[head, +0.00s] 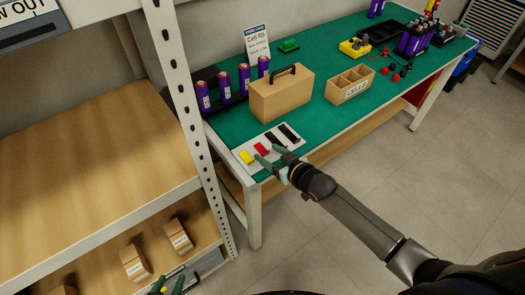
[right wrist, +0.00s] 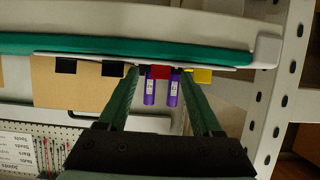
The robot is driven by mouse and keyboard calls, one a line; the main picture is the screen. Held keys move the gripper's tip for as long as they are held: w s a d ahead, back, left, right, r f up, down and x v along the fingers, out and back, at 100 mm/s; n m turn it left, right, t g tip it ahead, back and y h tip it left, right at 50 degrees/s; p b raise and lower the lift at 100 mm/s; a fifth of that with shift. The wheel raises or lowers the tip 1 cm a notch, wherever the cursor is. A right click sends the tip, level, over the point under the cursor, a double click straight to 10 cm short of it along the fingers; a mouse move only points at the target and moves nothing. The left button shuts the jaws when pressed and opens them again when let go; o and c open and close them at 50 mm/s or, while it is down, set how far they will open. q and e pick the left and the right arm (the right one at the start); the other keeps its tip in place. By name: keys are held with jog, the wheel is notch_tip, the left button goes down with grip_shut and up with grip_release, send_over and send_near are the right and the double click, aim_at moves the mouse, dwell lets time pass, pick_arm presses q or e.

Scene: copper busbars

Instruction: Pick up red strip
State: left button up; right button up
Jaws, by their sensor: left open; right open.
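The red strip (head: 261,148) lies on a white card (head: 240,158) at the near left corner of the green bench, between a yellow strip (head: 247,157) and black strips (head: 289,133). My right gripper (head: 269,158) is open at the bench's front edge, close to the red strip. In the right wrist view the red strip (right wrist: 160,72) shows in the gap between the open fingers (right wrist: 160,78); I cannot tell whether they touch it. My left gripper (head: 168,287) is open and empty, low at the bottom edge, by the shelf rack.
A wooden box with a handle (head: 281,95) and a divided cell box (head: 350,86) stand behind the strips. Purple cells (head: 224,86) stand at the bench's left end. A rack post (head: 187,110) rises left of the bench. Small cartons (head: 135,264) sit on the lower shelf.

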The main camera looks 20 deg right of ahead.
jog(key=shift+c, duration=0.3)
jog(key=c, duration=0.9)
